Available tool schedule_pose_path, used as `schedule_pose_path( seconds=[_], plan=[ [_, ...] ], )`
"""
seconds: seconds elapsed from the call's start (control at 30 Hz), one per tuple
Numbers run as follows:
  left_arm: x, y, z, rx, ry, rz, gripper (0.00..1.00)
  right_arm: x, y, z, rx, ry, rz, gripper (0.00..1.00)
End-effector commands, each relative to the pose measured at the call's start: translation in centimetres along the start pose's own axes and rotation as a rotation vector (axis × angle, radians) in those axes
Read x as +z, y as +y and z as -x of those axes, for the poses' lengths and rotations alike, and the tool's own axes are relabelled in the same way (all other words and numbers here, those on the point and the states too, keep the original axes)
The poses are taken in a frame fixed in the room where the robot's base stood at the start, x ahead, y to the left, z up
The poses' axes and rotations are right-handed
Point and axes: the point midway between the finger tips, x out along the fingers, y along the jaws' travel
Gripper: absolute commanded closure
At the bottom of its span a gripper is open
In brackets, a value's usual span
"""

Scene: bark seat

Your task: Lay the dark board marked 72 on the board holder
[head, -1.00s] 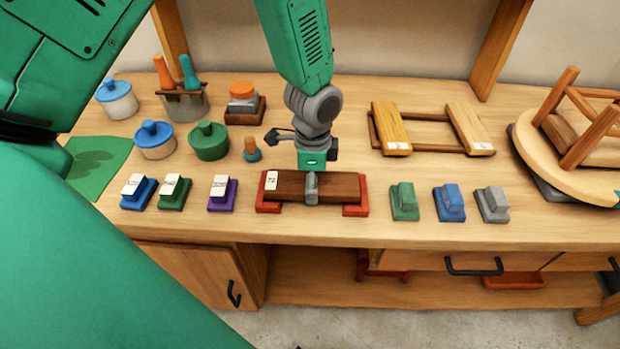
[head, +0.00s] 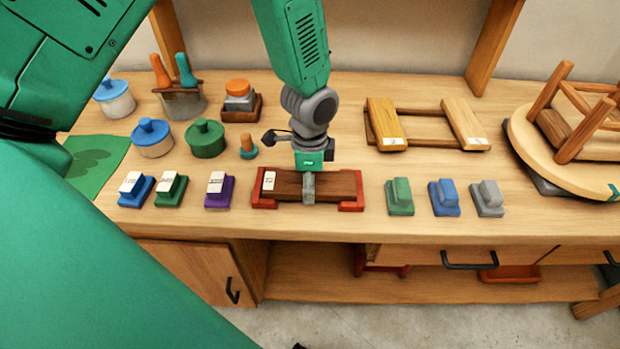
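The dark brown board (head: 338,185), with a white label at its left end, lies lengthwise between the red end pieces of the board holder (head: 352,206). It appears to sit down in the holder. My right gripper cannot be made out.
Blue, green and purple labelled blocks (head: 220,190) stand left of the holder, and green, blue and grey blocks (head: 444,197) right. Behind are lidded pots (head: 206,139), a small orange-topped peg (head: 248,147) and a wooden rack (head: 425,146). A stool (head: 560,140) lies upside down at right.

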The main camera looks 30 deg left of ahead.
Motion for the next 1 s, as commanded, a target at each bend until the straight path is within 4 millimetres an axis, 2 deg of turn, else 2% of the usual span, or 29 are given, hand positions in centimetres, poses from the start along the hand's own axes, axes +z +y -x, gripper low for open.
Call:
schedule_pose_path(
  seconds=[0.63,0.67,0.7,0.73,0.9,0.97,1.0],
  plan=[
    [-0.06,0.05,-0.46,0.000,0.001,0.000,0.82,0.00,0.00,-0.04,0.000,0.000,0.000,0.16],
    [-0.06,0.04,-0.44,0.000,0.002,0.000,0.34,0.00,0.00,-0.03,0.000,0.000,0.000,0.16],
    [-0.06,0.04,-0.41,0.000,0.002,0.000,0.20,0.01,0.00,-0.02,0.000,0.000,0.000,0.16],
    [-0.06,0.04,-0.41,0.000,0.002,0.000,0.17,0.01,0.00,-0.02,0.000,0.000,0.000,0.16],
    [-0.06,0.05,-0.41,0.000,0.001,0.000,0.17,0.01,0.00,-0.02,0.000,0.000,0.000,0.16],
    [-0.04,0.06,-0.42,0.000,0.001,0.000,0.03,0.01,0.00,-0.02,0.000,0.000,0.000,0.16],
    [-0.04,0.06,-0.43,0.000,0.001,0.000,0.03,0.01,0.00,-0.02,0.000,0.000,0.000,0.16]
  ],
)
